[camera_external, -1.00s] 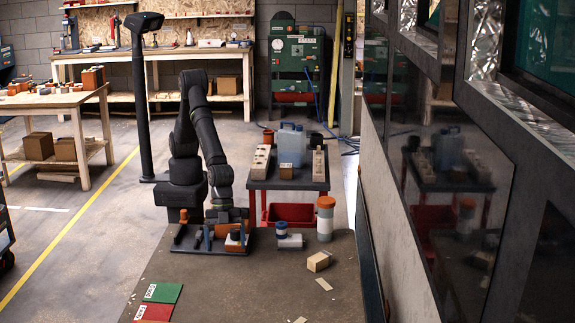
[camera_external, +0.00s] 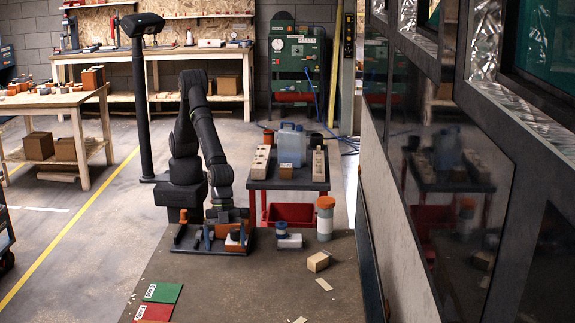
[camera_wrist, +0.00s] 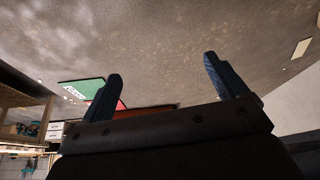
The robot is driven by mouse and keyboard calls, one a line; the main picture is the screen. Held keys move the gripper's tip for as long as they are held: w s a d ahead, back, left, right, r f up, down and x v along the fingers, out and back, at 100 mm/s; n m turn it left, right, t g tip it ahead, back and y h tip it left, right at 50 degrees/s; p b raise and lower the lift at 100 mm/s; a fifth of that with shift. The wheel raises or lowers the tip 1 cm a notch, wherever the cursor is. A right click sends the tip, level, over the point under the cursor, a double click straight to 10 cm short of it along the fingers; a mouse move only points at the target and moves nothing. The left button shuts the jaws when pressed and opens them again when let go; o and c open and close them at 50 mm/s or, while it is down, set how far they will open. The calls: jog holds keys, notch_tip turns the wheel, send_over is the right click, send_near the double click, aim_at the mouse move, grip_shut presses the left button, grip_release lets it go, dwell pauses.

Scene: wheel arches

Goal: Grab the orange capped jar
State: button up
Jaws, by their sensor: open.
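The orange capped jar (camera_external: 325,224) stands upright at the back right of the dark table in the external view. It has a pale body with a greyish band and an orange lid. My gripper (camera_external: 226,217) is to the left of it, low over the dark tool tray, clearly apart from the jar. In the wrist view my gripper (camera_wrist: 163,82) shows two dark blue fingers spread wide with nothing between them. The jar cannot be made out in the wrist view.
A cardboard box (camera_external: 318,261) lies in front of the jar. Green (camera_external: 163,292) and red (camera_external: 153,312) mats lie front left. The table's middle is clear.

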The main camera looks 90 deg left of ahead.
jog(key=shift+c, duration=0.8)
jog(key=shift+w, duration=0.15)
jog(key=w+a+r+n, duration=0.2)
jog(key=w+n, duration=0.3)
jog(key=w+a+r+n, duration=0.3)
jog(key=w+n, duration=0.2)
jog(key=n, duration=2.6)
send_near(326, 200)
jog(key=x, duration=1.3)
jog(key=shift+a, duration=0.1)
jog(key=shift+r, duration=0.1)
jog(key=c, duration=1.4)
